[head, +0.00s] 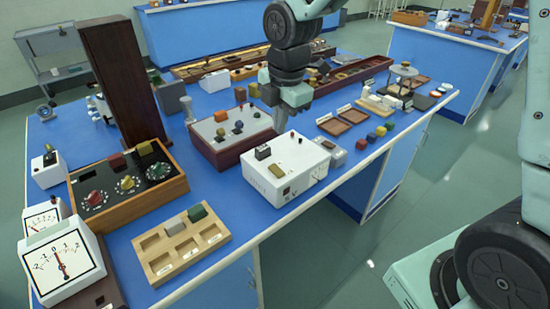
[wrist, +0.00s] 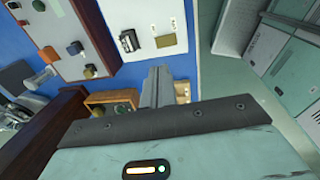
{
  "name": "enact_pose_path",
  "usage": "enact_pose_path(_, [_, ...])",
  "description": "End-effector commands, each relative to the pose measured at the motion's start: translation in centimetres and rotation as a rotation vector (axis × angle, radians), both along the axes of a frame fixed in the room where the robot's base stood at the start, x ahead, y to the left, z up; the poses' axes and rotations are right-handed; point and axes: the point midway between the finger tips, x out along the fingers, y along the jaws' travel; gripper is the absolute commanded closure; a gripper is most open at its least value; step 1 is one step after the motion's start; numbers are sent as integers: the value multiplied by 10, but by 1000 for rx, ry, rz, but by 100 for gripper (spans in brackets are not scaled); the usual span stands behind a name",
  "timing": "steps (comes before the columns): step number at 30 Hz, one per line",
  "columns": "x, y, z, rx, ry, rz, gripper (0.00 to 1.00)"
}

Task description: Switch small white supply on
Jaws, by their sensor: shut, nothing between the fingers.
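The small white supply (head: 290,172) is a white box marked "5 V" near the front edge of the blue bench. A black switch-like part (head: 263,153) and a tan block (head: 277,171) sit on its top. In the wrist view the supply (wrist: 150,18) is at the top middle, with the black part (wrist: 129,40) and the tan block (wrist: 166,41). My gripper (head: 279,127) is shut and empty, pointing down just behind the supply in the picture. Its fingers also show in the wrist view (wrist: 157,84), below the supply. I cannot tell whether the fingertips touch anything.
A grey-topped maroon box (head: 228,140) with knobs stands left of the supply. A wooden box with dials (head: 128,203), a tall dark wooden block (head: 122,85) and a slotted wooden tray (head: 160,268) stand farther left. Small coloured cubes (head: 371,137) lie to the right.

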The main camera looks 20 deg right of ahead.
Motion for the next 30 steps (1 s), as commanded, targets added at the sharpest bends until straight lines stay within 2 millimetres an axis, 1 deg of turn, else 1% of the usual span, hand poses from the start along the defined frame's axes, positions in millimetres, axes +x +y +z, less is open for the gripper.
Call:
enact_pose_path(1, [0, 1, -11, 0, 7, 1, 100])
enact_pose_path(9, [7, 4, -66, 0, 6, 1, 100])
enact_pose_path(15, [12, 4, -98, -1, 4, 1, 100])
enact_pose_path(21, [15, 5, -114, 0, 2, 0, 100])
enact_pose_path(30, [16, 5, -117, 1, 0, 0, 100])
